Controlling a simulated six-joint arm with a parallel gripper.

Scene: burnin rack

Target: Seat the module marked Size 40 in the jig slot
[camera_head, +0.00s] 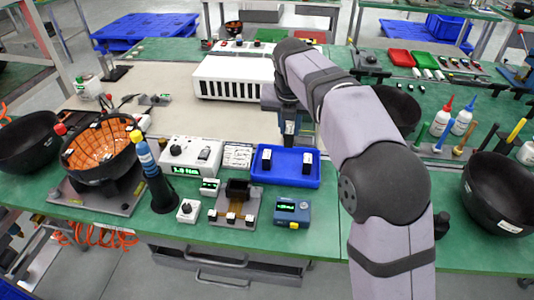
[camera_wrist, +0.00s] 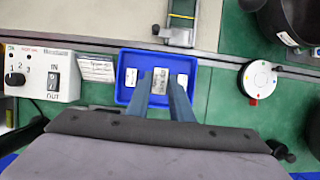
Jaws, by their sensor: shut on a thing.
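My gripper (camera_head: 289,118) hangs above the back edge of the blue tray (camera_head: 250,168), fingers pointing down. It is shut on a module (camera_wrist: 160,80) with a pale printed label, seen between the fingertips in the wrist view; the print is too small to read. Two other modules, a left one (camera_head: 266,160) and a right one (camera_head: 307,163), stand in the tray with white labels, also unreadable. The jig (camera_head: 238,188) is a dark block with an opening, on a plate in front and left of the tray. The jig is not in the wrist view.
A white instrument (camera_head: 190,155) with a green display stands left of the tray. A small blue meter (camera_head: 292,211) stands right of the jig, a white knob box (camera_head: 187,211) left of it. A white vented box (camera_head: 233,78) is behind. Black bowls stand at both sides.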

